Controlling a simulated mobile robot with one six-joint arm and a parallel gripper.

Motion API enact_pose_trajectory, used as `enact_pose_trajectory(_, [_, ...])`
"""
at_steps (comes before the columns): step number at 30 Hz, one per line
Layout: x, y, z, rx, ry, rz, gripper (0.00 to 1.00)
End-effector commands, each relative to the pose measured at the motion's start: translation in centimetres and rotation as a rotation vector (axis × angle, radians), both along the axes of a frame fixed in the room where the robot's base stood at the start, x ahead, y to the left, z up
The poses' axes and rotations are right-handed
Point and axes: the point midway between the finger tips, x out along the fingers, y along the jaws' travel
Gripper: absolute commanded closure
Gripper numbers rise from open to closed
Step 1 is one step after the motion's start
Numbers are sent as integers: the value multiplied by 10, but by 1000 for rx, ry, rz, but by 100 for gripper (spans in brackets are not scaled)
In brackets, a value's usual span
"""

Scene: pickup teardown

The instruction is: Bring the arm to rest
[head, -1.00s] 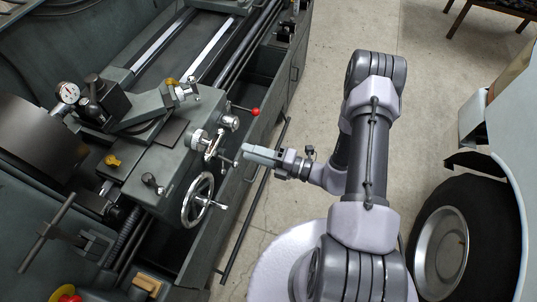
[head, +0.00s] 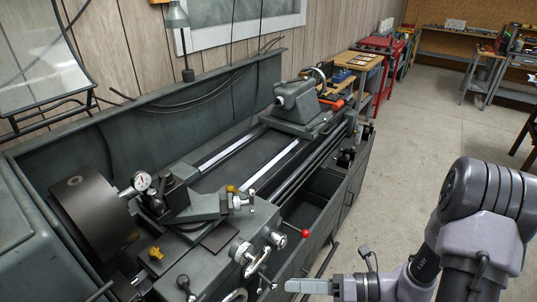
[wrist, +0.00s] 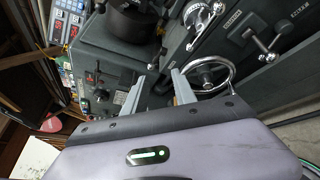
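My gripper (head: 296,286) is at the bottom of the head view, pointing left toward the front of a grey lathe (head: 215,262). From the side its fingers overlap there. In the wrist view my gripper (wrist: 157,88) has two fingers standing apart with nothing between them, so it is open and empty. Beyond the fingertips are the lathe's front panel and a handwheel (wrist: 210,75). I cannot tell the exact gap to the lathe. My arm shows at the lower right of the head view, bent at its grey elbow.
A red-knobbed lever (head: 305,233) and a metal handle (head: 259,264) stick out from the lathe near my gripper. The concrete floor (head: 405,145) right of the lathe is clear. Red and wooden benches (head: 380,62) stand at the back.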

Motion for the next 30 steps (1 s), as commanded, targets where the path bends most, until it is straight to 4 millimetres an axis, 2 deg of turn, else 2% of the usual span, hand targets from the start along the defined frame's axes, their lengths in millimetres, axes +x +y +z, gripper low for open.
enact_pose_trajectory(1, [-13,13,17,-128,-159,152,67])
enact_pose_trajectory(3, [-37,24,38,-319,-399,383,67])
enact_pose_trajectory(5, [-57,28,51,-476,-611,578,67])
enact_pose_trajectory(9, [-92,19,78,-842,-1111,1008,67])
enact_pose_trajectory(12, [-102,7,98,-1082,-1425,1259,67])
enact_pose_trajectory(15, [-106,-3,118,-1273,-1647,1429,67])
enact_pose_trajectory(18, [-108,-8,132,-1389,-1766,1519,67])
enact_pose_trajectory(21, [-109,-10,137,-1430,-1803,1550,67])
enact_pose_trajectory(30, [-108,-10,138,-1429,-1801,1546,67])
